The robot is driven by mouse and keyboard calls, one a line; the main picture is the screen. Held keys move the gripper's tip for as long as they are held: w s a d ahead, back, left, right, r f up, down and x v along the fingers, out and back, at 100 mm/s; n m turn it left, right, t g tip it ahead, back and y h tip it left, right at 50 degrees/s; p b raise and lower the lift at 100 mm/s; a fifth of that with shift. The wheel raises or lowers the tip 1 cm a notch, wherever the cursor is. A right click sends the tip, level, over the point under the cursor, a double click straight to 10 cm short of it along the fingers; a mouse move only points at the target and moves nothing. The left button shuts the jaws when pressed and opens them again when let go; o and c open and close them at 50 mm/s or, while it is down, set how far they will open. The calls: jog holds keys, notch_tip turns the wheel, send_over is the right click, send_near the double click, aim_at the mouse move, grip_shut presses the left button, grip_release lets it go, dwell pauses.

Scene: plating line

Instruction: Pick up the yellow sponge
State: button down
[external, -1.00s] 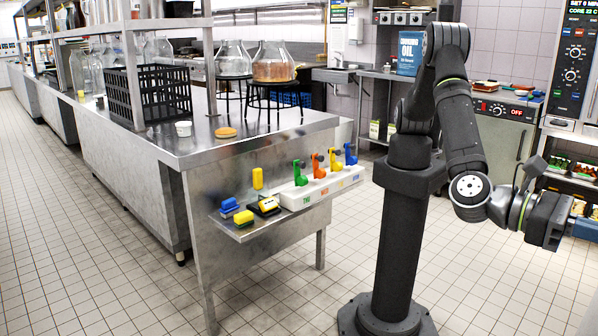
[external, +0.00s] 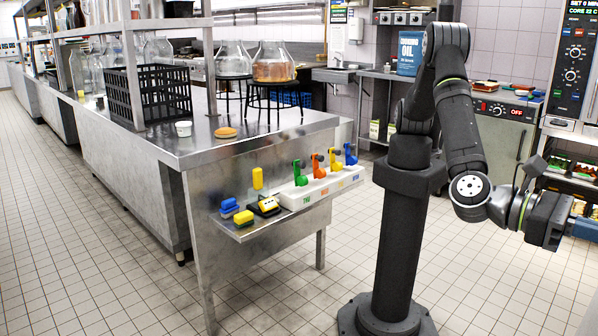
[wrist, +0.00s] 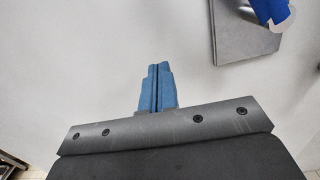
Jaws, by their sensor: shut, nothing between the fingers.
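A yellow sponge-like block (external: 243,217) with a dark lower part lies at the front edge of the low steel side shelf (external: 250,233). No yellow block shows in the wrist view.
The steel counter (external: 200,155) rises behind. Open tiled floor lies between shelf and arm.

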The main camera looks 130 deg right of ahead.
jog(key=c, duration=2.1)
grip_release()
jog(key=o, duration=1.8)
jog(key=w+d+f+h, duration=0.3)
jog(key=d+f, duration=0.2)
jog(key=d, duration=0.5)
jog(key=w+d+f+h, duration=0.35)
jog(key=d+f, duration=0.25)
jog(key=d, duration=0.3)
jog(key=h, duration=1.7)
send_near(244, 214)
jog(key=shift+y, duration=0.25)
jog(key=x, duration=0.4)
jog(key=shift+s+d+r, duration=0.1)
jog(key=shift+d, duration=0.15)
jog(key=shift+x, duration=3.15)
